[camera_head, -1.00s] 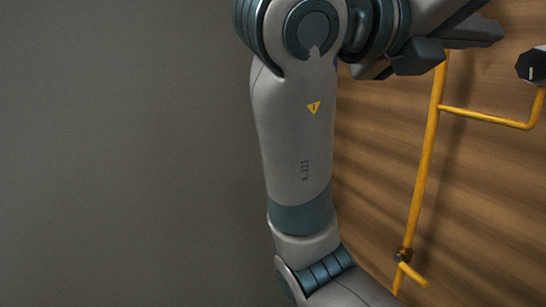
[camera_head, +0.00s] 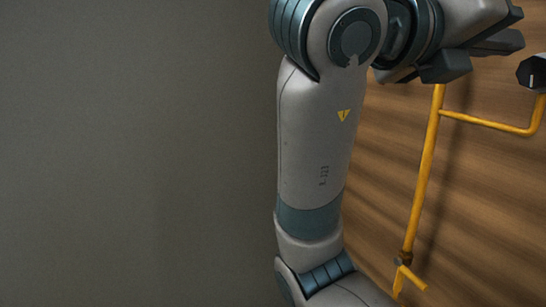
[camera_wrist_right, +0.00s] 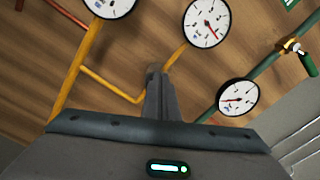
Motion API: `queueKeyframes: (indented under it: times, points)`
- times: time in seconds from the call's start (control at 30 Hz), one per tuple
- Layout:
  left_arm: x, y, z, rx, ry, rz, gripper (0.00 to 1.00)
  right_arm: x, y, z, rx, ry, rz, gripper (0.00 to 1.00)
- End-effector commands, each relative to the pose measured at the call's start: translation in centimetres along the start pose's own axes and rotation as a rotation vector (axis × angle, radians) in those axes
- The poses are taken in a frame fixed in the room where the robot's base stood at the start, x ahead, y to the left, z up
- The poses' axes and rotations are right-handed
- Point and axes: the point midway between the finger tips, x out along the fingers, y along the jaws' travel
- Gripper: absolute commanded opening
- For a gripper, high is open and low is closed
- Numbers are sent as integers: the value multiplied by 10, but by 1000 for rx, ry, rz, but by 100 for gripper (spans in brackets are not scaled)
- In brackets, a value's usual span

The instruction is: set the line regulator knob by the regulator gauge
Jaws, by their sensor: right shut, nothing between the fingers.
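A dark faceted knob (camera_head: 532,72) with a white mark sits at the right edge of the head view, at the top of a yellow pipe branch. My right gripper (camera_head: 518,30) is just up and left of it in that view, apart from it in the picture. In the right wrist view its fingers (camera_wrist_right: 157,75) are together and empty, over the yellow pipe branch. The knob cannot be made out there. A white gauge with a red needle (camera_wrist_right: 206,22) stands beyond the fingertips, on the yellow line. Which gauge is the regulator's is not labelled legibly. My left gripper is not in view.
Another gauge (camera_wrist_right: 110,5) is cut off at the top, and one (camera_wrist_right: 238,97) sits on a green pipe at right. A green-handled valve (camera_wrist_right: 308,62) is at far right.

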Motion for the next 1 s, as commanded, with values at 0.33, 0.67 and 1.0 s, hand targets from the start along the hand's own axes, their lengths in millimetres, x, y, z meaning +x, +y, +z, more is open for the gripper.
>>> queueKeyframes:
  times: [0.33,0.67,1.0]
  points:
    - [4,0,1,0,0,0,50,33,0,-1,1,0,-1,0]
    - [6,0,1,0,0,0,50,41,0,0,1,-1,0,0]
    - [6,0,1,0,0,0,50,41,0,0,1,-1,0,0]
